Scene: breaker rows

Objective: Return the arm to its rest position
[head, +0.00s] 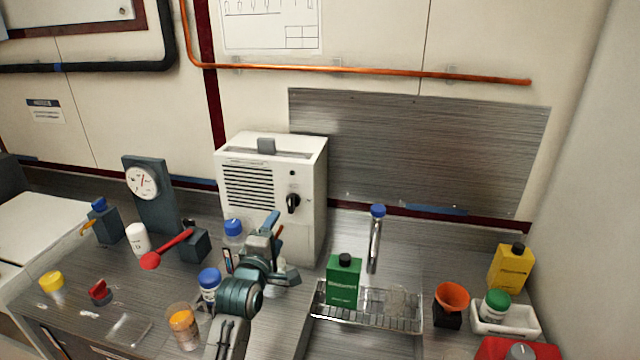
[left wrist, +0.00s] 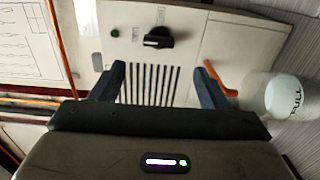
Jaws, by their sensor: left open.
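My right gripper is not in view.
A red-handled lever (head: 168,248) is to the left. A wire rack (head: 372,318) with a green bottle (head: 344,281) is to the right. A white object (left wrist: 289,97) marked FULL is nearby.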

